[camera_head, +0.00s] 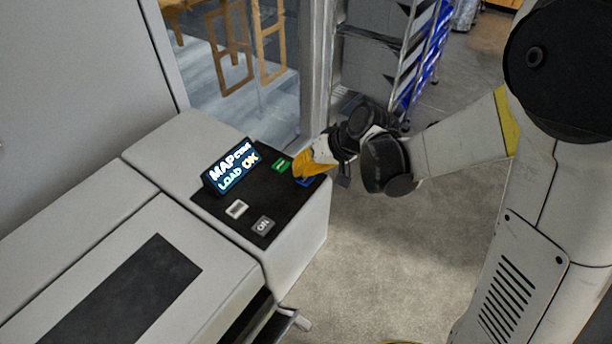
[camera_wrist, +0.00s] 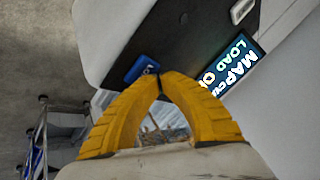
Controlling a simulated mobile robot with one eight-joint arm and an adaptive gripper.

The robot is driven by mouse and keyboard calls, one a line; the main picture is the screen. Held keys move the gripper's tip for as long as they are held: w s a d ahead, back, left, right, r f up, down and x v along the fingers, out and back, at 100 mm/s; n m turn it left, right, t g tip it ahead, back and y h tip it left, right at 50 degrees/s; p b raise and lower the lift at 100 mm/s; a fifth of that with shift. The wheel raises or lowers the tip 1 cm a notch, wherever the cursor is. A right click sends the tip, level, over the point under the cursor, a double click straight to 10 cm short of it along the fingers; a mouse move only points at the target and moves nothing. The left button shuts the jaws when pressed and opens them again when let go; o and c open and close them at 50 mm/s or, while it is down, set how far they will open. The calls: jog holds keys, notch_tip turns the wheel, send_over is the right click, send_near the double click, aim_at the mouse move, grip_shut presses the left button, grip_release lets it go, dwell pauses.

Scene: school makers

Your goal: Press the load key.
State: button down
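A white machine (camera_head: 290,265) has a dark control panel (camera_head: 225,208) on its top. A blue key (camera_head: 302,182) is at the panel's right corner, partly hidden by my gripper (camera_head: 299,174). The blue key (camera_wrist: 143,68) shows more fully in the wrist view. My yellow fingertips (camera_wrist: 158,74) meet, with nothing seen between them, and are right at the key's edge. I cannot tell whether they touch it. The lit display (camera_head: 231,170) reads LOAD OK, with partly legible text above. No key label reading load is legible.
A green key (camera_head: 281,165), a white key (camera_head: 237,209) and a grey ON key (camera_head: 263,225) are also on the panel. A metal rack (camera_head: 385,50) stands behind. Open floor (camera_head: 400,260) lies to the machine's right.

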aim_at(304, 178)
jog(key=shift+r, duration=0.25)
jog(key=shift+r, duration=0.1)
notch_tip(304, 178, up, 6)
jog(key=p, duration=0.4)
dwell(0.8)
jog(key=shift+s+d, duration=0.15)
jog(key=shift+d, duration=0.1)
jog(key=s+d+f+m+t+h+b, duration=0.1)
jog(key=s+d+f+h+b, duration=0.2)
jog(key=s+d+b, duration=0.5)
jog(key=s+d+f+m+t+h+b, duration=0.1)
jog(key=s+d+f+t+h+b, duration=0.1)
jog(key=s+d+b, duration=0.6)
jog(key=shift+s+f+m+h, duration=0.4)
jog(key=shift+s+f+h, duration=0.3)
jog(key=shift+s, duration=0.2)
dwell(0.6)
